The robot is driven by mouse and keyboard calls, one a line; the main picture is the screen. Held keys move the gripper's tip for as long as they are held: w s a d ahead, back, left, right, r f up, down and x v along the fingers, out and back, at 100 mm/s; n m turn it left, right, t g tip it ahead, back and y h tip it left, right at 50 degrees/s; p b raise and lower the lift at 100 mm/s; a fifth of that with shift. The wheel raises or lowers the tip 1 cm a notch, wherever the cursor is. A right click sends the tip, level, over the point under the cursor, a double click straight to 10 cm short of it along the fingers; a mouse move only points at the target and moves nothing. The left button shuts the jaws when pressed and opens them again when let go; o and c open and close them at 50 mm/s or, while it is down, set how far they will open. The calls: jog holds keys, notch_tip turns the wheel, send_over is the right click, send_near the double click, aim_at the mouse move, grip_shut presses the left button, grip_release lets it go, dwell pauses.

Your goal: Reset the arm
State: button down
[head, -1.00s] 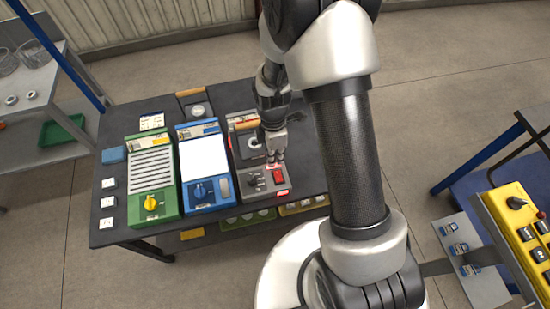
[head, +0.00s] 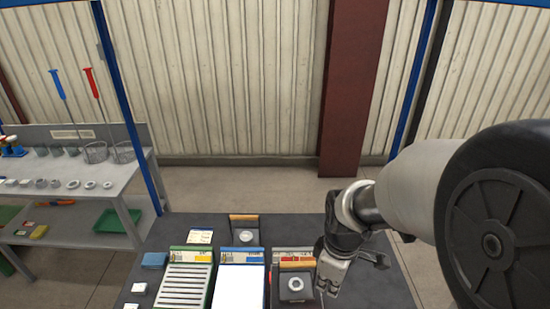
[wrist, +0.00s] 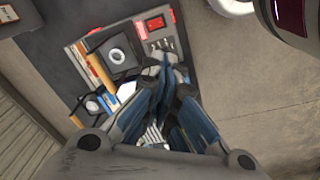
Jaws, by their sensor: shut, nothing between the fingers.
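My gripper (head: 333,274) hangs at the right part of the dark table in the head view, beside the red-trimmed furnace unit (head: 296,285). In the wrist view my gripper (wrist: 166,65) is shut with nothing between its fingers. Its fingers partly cover the view of the table, and the furnace unit with its dark lid and white ring (wrist: 117,55) shows behind and beside them. A red switch (wrist: 157,24) shows near the top of the wrist view. My arm comes in from the right of the head view.
A blue unit (head: 240,285) and a green unit (head: 186,285) stand left of the red one. A grey side table (head: 80,175) with beakers, rings and stirring rods stands at the left. A dark red post (head: 352,90) rises behind. Floor is clear behind the table.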

jog(key=s+d+r+m+t+b, duration=0.1)
jog(key=s+r+m+t, duration=0.2)
jog(key=s+r+m, duration=0.8)
jog(key=s+r, duration=0.2)
jog(key=s, duration=0.1)
jog(key=shift+s+d+r+m+t, duration=0.3)
jog(key=shift+s+d+r+t, duration=0.05)
jog(key=shift+d+t, duration=0.05)
